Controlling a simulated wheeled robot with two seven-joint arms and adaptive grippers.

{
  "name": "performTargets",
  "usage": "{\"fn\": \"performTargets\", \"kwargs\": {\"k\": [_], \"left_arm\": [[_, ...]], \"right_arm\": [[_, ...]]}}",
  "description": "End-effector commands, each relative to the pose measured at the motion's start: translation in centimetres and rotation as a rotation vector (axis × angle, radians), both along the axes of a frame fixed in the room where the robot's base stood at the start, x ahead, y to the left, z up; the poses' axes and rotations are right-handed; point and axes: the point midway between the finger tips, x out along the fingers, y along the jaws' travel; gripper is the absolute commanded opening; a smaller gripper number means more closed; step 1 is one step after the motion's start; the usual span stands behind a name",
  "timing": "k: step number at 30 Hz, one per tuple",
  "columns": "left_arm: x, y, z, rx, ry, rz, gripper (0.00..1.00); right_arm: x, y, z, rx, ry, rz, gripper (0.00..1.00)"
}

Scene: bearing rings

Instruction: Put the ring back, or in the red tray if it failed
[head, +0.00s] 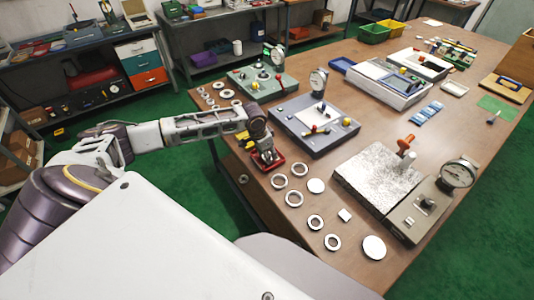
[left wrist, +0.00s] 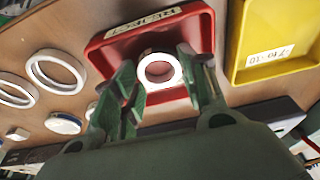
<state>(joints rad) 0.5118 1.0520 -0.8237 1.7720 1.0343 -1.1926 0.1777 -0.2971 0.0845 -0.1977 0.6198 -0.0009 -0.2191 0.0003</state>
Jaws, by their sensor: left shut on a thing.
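My left gripper (head: 266,153) is over the red tray (head: 279,163) at the table's near left edge. In the left wrist view the red tray (left wrist: 103,48) carries a "REJECT" label. There the left gripper (left wrist: 160,80) is shut on a pale metal ring (left wrist: 145,74), which shows between its fingertips, with the tray behind it. I cannot tell whether the ring touches the tray floor. In the head view the arm and gripper hide the ring. My right gripper is in neither view.
A yellow tray (left wrist: 236,45) with a number label stands beside the red one. Several loose rings (head: 296,197) and discs lie near the front edge. A stone block (head: 365,178) and dial gauge (head: 457,174) stand at right. A grey fixture (head: 310,143) lies behind the red tray.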

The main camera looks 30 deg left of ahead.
Motion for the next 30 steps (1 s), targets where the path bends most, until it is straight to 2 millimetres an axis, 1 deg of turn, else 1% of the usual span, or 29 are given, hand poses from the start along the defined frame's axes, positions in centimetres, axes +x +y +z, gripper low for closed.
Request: {"fn": "performTargets", "kwargs": {"k": [7, 8, 12, 13, 25, 30], "left_arm": [[0.0, 0.0, -0.2, -0.001, 0.0, 0.0, 0.14], [0.0, 0.0, -0.2, 0.0, 0.0, 0.0, 0.44], [0.0, 0.0, -0.2, 0.0, 0.0, 0.0, 0.62], [0.0, 0.0, -0.2, 0.0, 0.0, 0.0, 0.65], [0.0, 0.0, -0.1, 0.0, 0.0, 0.0, 0.65], [-0.1, 0.1, 0.8, 0.001, -0.001, -0.001, 0.65]], "right_arm": [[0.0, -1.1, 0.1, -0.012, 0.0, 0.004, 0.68], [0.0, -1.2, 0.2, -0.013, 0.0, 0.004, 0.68], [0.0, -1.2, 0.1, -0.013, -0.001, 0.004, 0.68], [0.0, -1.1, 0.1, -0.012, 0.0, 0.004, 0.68], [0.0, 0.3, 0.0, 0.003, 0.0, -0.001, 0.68], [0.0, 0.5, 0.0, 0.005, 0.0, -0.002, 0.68]]}}
